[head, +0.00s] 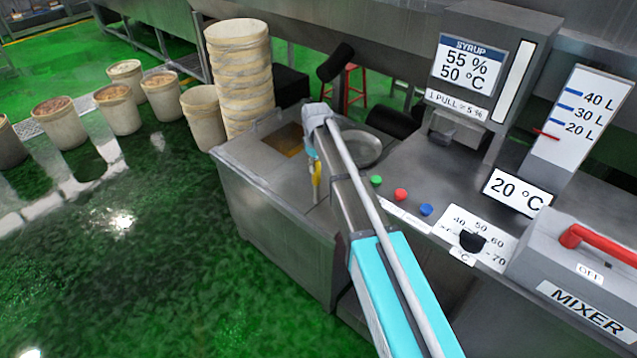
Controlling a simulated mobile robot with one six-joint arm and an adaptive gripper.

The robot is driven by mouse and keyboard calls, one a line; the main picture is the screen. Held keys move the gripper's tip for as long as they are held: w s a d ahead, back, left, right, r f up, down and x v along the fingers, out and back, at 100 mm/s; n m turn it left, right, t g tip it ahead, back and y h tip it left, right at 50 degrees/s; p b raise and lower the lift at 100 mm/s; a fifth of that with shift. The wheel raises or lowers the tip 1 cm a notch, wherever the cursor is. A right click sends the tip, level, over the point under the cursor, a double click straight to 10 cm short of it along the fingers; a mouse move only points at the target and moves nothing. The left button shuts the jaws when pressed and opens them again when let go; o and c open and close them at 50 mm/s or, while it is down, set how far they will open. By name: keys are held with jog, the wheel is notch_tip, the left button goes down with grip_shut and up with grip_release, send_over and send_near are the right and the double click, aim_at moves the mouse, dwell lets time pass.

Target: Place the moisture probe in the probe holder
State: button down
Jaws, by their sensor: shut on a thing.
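My arm reaches over the steel counter from the lower right. My gripper (314,162) points down at its far end, near the counter's left end. It is small in this view and partly covered by my own arm. It is shut on a slim yellow thing, which looks like the moisture probe (316,182). The probe hangs about upright beside a square opening with brown contents (289,139) in the counter. Whether its lower tip touches anything cannot be told. I cannot make out the probe holder; my arm covers part of the counter.
A round steel pan (362,148) sits behind my arm. Green, red and blue buttons (401,194), a dial (472,241) and the mixer box (590,285) with a red lever are to the right.

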jog(key=shift+r, duration=0.2)
dwell(0.4)
notch_tip(320, 180, up, 2)
jog(key=p, duration=0.2)
jog(key=shift+r+p, duration=0.1)
jog(key=shift+p, duration=0.25)
jog(key=s+d+r+p, duration=0.4)
jog(key=s+r+p, duration=0.6)
jog(key=s, duration=0.3)
jog(key=shift+s+r, duration=0.2)
jog(key=shift+d, duration=0.1)
dwell(0.4)
